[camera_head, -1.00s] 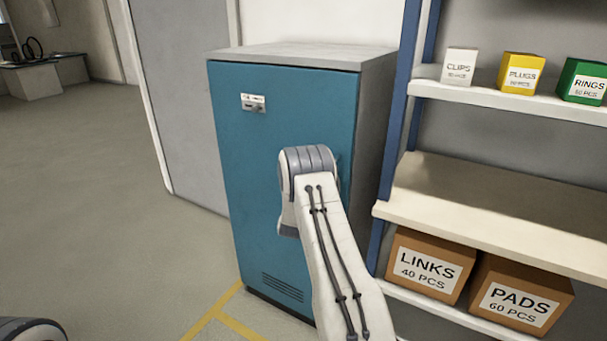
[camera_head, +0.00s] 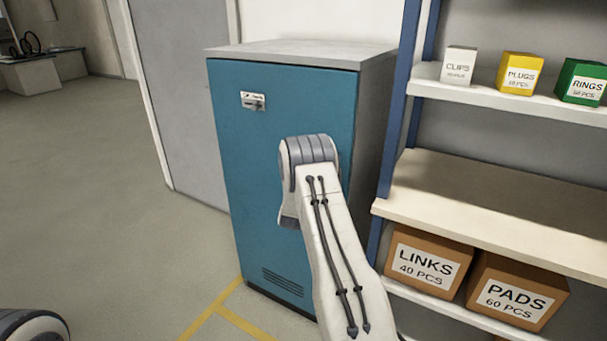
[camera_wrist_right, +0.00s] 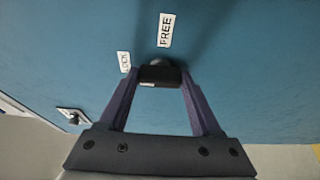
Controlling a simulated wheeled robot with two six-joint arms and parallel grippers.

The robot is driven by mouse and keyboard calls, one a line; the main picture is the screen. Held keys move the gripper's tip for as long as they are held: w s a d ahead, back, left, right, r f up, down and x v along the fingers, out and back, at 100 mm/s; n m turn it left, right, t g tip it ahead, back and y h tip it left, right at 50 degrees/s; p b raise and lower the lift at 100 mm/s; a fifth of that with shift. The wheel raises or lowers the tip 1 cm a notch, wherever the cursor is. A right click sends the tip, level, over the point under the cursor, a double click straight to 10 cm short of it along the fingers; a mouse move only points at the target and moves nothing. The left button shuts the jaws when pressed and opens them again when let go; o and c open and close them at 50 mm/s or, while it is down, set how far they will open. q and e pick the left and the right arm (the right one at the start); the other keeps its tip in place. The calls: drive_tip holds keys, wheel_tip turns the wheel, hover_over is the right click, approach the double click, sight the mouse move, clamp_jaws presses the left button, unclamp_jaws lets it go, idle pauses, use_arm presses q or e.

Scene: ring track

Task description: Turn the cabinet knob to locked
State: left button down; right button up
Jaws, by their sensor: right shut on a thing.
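The blue cabinet (camera_head: 235,170) stands upright with its door shut. In the right wrist view, the dark knob (camera_wrist_right: 159,64) is on the blue door, between the fingertips of my right gripper (camera_wrist_right: 160,76), which is shut on it. A white FREE label (camera_wrist_right: 166,30) sits just beyond the knob, and a white LOCK label (camera_wrist_right: 124,62) sits to its left. The fingers cover much of the knob, so I cannot tell which label it points to. In the head view, my right arm hides the knob and the gripper. My left gripper is out of view.
A small plate with a handle (camera_head: 253,101) is on the upper door, left of my arm. A shelf with blue posts (camera_head: 400,120) stands close on the right, with small boxes above and cartons (camera_head: 427,265) below. The floor (camera_head: 110,220) at left is clear.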

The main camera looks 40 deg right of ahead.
drive_tip(key=o, duration=1.4)
drive_tip(key=shift+a, duration=0.1)
drive_tip(key=b+v, duration=0.1)
drive_tip(key=v, duration=0.9)
drive_tip(key=shift+s+a+r+b, duration=0.1)
drive_tip(key=shift+b, duration=0.2)
